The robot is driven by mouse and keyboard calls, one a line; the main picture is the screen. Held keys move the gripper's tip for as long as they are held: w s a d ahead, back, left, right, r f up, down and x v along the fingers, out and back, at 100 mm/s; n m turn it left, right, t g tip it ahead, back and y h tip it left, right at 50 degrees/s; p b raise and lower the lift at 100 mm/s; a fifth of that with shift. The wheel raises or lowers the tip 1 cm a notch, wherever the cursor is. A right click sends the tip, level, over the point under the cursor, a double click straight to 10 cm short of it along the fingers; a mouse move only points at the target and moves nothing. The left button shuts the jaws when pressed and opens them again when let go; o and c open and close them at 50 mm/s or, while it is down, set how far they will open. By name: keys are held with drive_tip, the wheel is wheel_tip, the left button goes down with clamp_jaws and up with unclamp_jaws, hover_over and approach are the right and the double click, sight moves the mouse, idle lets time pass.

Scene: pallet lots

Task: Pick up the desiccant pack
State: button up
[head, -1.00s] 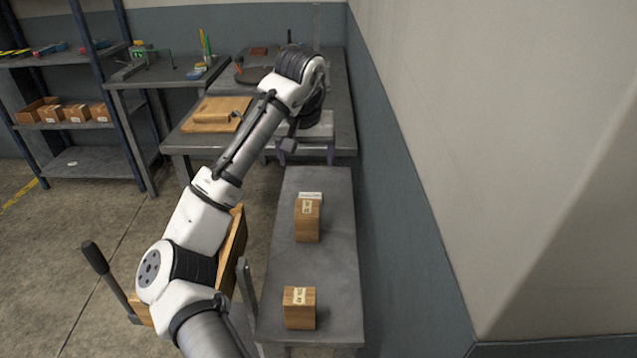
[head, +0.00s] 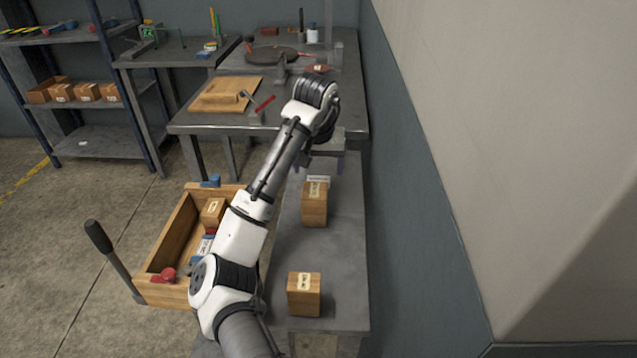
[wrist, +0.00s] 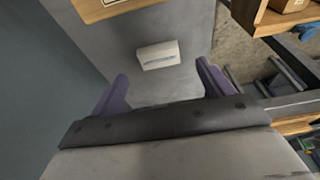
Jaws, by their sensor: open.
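The desiccant pack looks to be the small white packet with a blue-grey stripe (wrist: 158,55), lying flat on the grey bench top (head: 340,250). In the head view the white packet (head: 318,179) shows just behind a wooden block with a label (head: 314,207). My gripper (wrist: 163,85) is open and empty, with its purple fingers spread on either side of the packet's line and the packet a little beyond the fingertips. In the head view my wrist hides most of the gripper, which hangs over the bench's far end.
A second wooden block (head: 304,295) stands at the bench's near end. A wooden crate (head: 172,237) with mixed items is left of the bench. A wall (head: 420,200) runs close along the right. A worktable (head: 200,124) stands behind.

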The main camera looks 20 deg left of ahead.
sight(318, 179)
drive_tip(key=x, duration=0.3)
drive_tip(key=shift+s+f, duration=0.1)
drive_tip(key=shift+f, duration=0.3)
drive_tip(key=c, duration=1.1)
drive_tip(key=shift+o, duration=0.2)
